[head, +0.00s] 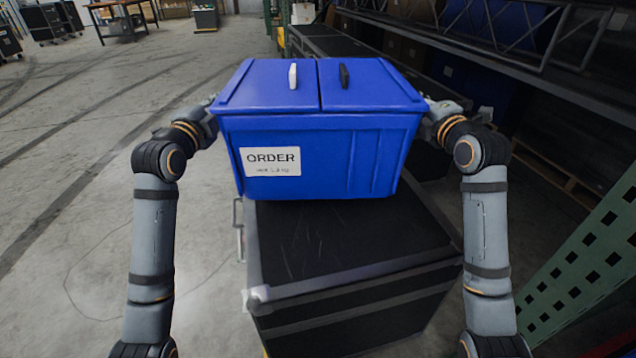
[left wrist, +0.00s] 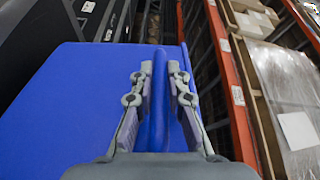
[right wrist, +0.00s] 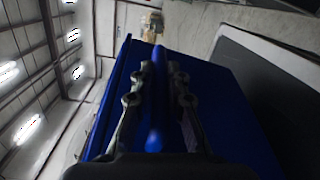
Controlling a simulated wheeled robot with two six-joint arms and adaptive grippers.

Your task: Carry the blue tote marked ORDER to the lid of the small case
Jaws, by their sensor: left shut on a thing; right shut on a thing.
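The blue tote (head: 320,135) has a white label reading ORDER on its front and a closed two-part lid with one white and one black handle. It is at the centre of the head view, above or on the far part of the black case's lid (head: 335,235); I cannot tell whether they touch. My left gripper (left wrist: 156,90) is shut on the tote's rim at its left side. My right gripper (right wrist: 158,85) is shut on the rim at the right side. In the head view the tote's ends partly hide both grippers. The tote looks about level.
A dark shelving rack (head: 520,60) runs along the right. A green perforated post (head: 590,265) stands at the near right. Open concrete floor (head: 70,200) lies to the left. A workbench (head: 120,15) and dark cases (head: 45,20) stand far back left.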

